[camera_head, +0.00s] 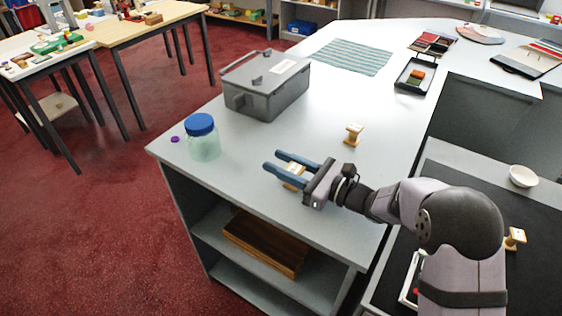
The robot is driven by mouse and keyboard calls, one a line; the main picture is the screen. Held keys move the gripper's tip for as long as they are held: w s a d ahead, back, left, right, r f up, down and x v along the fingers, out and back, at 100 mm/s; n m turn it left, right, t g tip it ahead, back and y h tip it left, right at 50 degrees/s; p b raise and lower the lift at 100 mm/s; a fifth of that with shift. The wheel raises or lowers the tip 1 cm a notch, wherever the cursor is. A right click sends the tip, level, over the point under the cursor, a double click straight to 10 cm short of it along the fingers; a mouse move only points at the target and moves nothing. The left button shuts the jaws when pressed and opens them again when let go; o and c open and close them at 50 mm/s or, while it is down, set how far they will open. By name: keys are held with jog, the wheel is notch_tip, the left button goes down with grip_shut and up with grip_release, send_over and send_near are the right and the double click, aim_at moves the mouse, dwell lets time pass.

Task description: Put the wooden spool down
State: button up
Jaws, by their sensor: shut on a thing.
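My gripper (277,161) reaches left over the pale grey counter with its two blue fingers around a wooden spool (294,179). The fingers hide part of this spool. I cannot tell whether it touches the counter or is just above it. A second wooden spool (353,134) stands upright on the counter behind my gripper. A third wooden spool (515,238) is at the right, on the dark surface beside my arm.
A blue-lidded jar (203,138) and a grey lidded box (266,88) stand left and behind on the counter (245,190). A striped cloth (350,57), a black tray (414,76) and swatches lie farther back. A white bowl (523,176) is at right.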

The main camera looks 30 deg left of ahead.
jog(key=shift+f, duration=0.2)
jog(key=o, duration=1)
jog(key=shift+r, duration=0.1)
jog(key=shift+o, duration=0.2)
jog(key=shift+r, duration=0.15)
jog(key=shift+d, duration=0.15)
jog(key=d+b, duration=0.2)
jog(key=d, duration=0.9)
jog(key=shift+d+b, duration=0.35)
jog(key=shift+d, duration=0.05)
